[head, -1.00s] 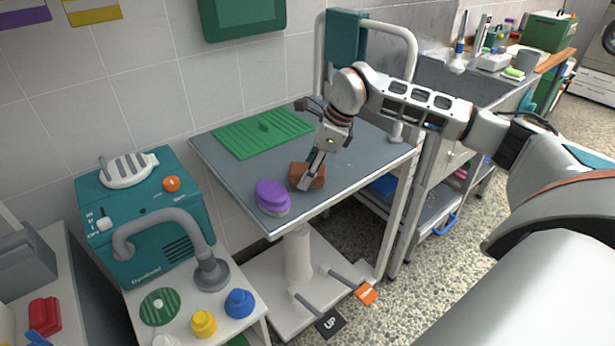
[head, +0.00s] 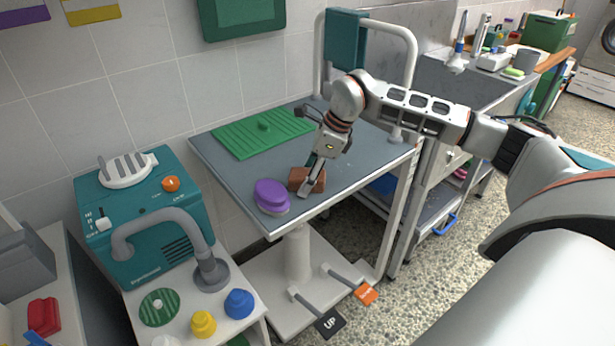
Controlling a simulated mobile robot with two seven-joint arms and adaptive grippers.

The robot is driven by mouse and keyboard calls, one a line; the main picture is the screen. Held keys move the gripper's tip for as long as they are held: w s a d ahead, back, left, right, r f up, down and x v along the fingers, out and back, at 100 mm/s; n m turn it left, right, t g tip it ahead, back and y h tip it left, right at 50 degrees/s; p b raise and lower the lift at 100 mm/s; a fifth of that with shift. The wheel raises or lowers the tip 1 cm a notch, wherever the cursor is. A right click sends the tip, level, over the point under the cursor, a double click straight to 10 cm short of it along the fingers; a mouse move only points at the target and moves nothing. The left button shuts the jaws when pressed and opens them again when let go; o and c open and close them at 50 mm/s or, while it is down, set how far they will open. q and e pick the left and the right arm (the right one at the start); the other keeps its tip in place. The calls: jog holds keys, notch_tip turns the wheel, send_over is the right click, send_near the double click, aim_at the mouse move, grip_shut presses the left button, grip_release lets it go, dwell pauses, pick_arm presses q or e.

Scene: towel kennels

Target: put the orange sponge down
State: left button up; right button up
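The orange sponge (head: 298,180), brownish orange in this light, lies on the grey table top (head: 362,168) near its front edge, just right of a purple brush (head: 271,194). My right gripper (head: 310,178) reaches down over the sponge from above. One finger stands in front of the sponge and partly covers it; a darker finger shows behind it. The fingers look spread, with the sponge between them. Whether a finger still touches it is hard to see. My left gripper is not in view.
A green ribbed mat (head: 250,138) lies at the back of the table. A teal dryer unit (head: 150,225) with a grey hose stands to the left, above blue and yellow knobs. The table's right part is bare. Foot pedals (head: 330,322) stick out below.

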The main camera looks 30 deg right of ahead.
jog(key=p+v, duration=0.1)
jog(key=v, duration=1)
jog(key=shift+r, duration=0.15)
jog(key=shift+s+d+r, duration=0.1)
jog(key=shift+d+r, duration=0.05)
jog(key=shift+r, duration=0.2)
